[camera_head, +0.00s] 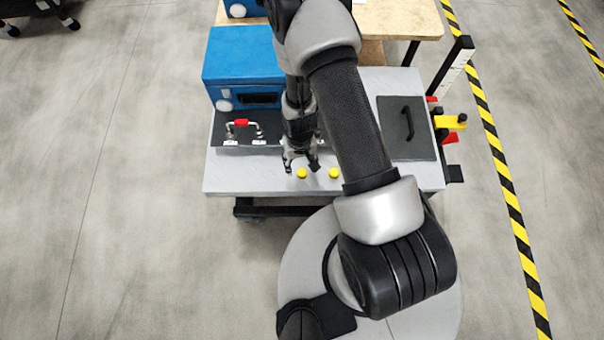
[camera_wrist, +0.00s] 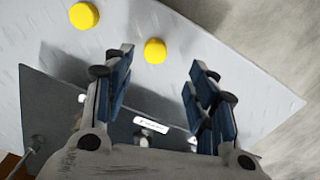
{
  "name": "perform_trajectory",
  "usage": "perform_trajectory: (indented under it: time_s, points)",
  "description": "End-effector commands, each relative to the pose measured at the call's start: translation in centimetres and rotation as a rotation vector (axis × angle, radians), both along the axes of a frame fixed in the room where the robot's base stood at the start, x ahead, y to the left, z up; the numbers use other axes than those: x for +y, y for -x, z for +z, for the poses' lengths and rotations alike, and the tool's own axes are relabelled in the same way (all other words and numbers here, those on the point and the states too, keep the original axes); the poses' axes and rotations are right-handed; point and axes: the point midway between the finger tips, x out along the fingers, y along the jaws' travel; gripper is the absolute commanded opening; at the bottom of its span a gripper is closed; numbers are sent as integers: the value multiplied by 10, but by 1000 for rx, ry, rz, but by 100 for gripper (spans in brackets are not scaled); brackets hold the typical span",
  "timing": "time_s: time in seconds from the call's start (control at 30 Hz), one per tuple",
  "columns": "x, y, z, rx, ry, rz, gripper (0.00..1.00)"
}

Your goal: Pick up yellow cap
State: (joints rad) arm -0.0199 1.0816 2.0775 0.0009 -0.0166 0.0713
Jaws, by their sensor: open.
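Two round yellow caps lie on the light grey table (camera_head: 225,176) near its front edge. The left cap (camera_head: 302,173) is just in front of my gripper (camera_head: 302,166), and the right cap (camera_head: 334,173) is a short way to its right. In the wrist view, one cap (camera_wrist: 155,51) shows in the gap between the fingertips, slightly past them, and the other cap (camera_wrist: 84,15) is farther up and left. My gripper (camera_wrist: 163,62) is open, pointing down, with nothing between its fingers. The height of the fingertips above the table is hard to tell.
A blue box (camera_head: 243,58) stands at the back left. In front of it, a dark plate (camera_head: 222,135) carries a handle with a red grip (camera_head: 241,122). A dark panel with a black handle (camera_head: 407,124) lies at right. The table's front strip is otherwise clear.

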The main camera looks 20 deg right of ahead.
Motion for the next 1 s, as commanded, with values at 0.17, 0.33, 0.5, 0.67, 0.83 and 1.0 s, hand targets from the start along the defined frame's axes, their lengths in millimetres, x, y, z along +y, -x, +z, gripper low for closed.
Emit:
perform_trajectory:
  time_s: [0.17, 0.33, 0.5, 0.67, 0.83, 1.0]
  points:
    - [0, 0, -17, -1, 0, 0, 52]
    - [-2, 0, -26, -1, 0, -1, 52]
    - [-7, 1, -52, 2, 0, -1, 52]
    - [-7, 0, -70, 0, 0, 0, 52]
    - [-7, -1, -69, -2, 0, 0, 52]
    - [-7, 0, -69, -1, 0, 0, 44]
